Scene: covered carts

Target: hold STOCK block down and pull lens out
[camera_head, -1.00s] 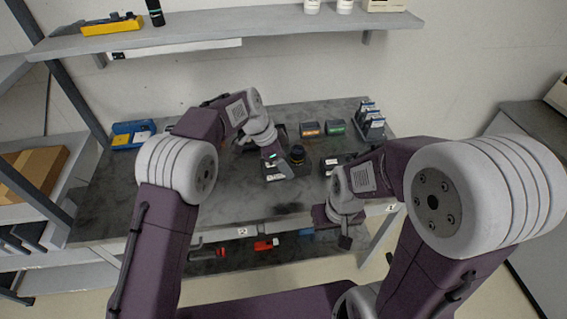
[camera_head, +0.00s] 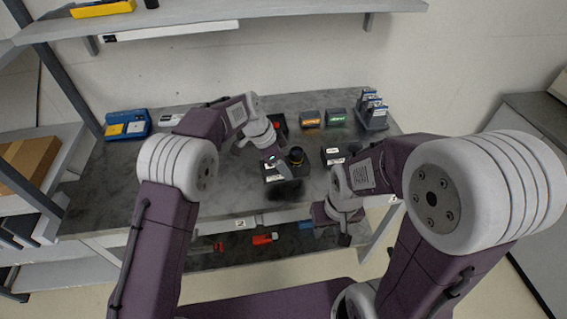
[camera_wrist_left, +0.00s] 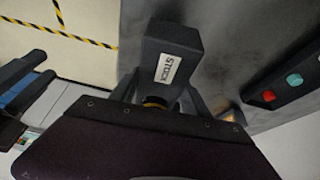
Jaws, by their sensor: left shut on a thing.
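The dark STOCK block (camera_head: 290,189) sits near the front of the grey bench. The left wrist view shows its white STOCK label (camera_wrist_left: 168,68). The black lens (camera_head: 297,154) stands upright at the block, and a yellow ring (camera_wrist_left: 154,101) shows in the left wrist view, partly hidden by my wrist. My left gripper (camera_head: 279,171) is shut on the STOCK block, with a finger on either side. My right gripper (camera_head: 345,239) hangs in front of the bench's front edge, apart from the block and lens; its finger gap is too small to make out.
A black box (camera_head: 334,156) with a white label lies right of the lens. Orange-marked (camera_head: 310,119) and green-marked (camera_head: 337,117) boxes and a rack (camera_head: 374,117) stand behind. A blue tray (camera_head: 127,127) is at the back left. A lower shelf holds a red item (camera_head: 264,239).

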